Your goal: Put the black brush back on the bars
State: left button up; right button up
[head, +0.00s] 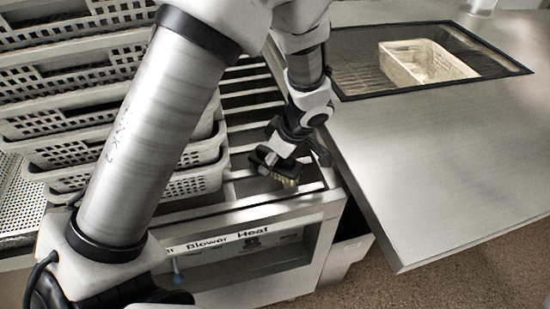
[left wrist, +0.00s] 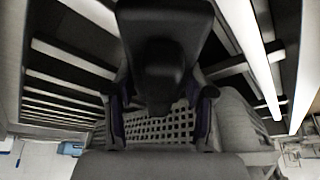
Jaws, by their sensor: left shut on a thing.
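The black brush (head: 268,161) has a dark body with pale bristles on its lower side. It is at the front right end of the metal bars (head: 252,101), over the front part of the rack. I cannot tell whether the bristles touch the bars. My left gripper (head: 296,150) is shut on the brush from above. In the left wrist view the brush (left wrist: 165,45) is a large dark block in front of the gripper (left wrist: 160,112), hiding part of the bars (left wrist: 60,87). My right gripper is not in view.
Stacked white perforated baskets (head: 197,181) stand left of the bars, close to my arm. A steel counter (head: 430,150) lies to the right, with a pale basket (head: 425,62) in its recess. A labelled control panel (head: 240,255) is below the bars' front edge.

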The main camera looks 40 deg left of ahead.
pick_arm(q)
jog(key=shift+s+f+b, duration=0.15)
jog(key=shift+s+b, duration=0.05)
jog(key=shift+b, duration=0.1)
jog(key=o, duration=1.1)
jog(key=shift+w, duration=0.1)
jog(key=shift+r+p, duration=0.5)
jog(key=shift+p, duration=0.1)
jog(key=v, duration=1.1)
jog(key=shift+d+r, duration=0.2)
jog(key=shift+r, duration=0.05)
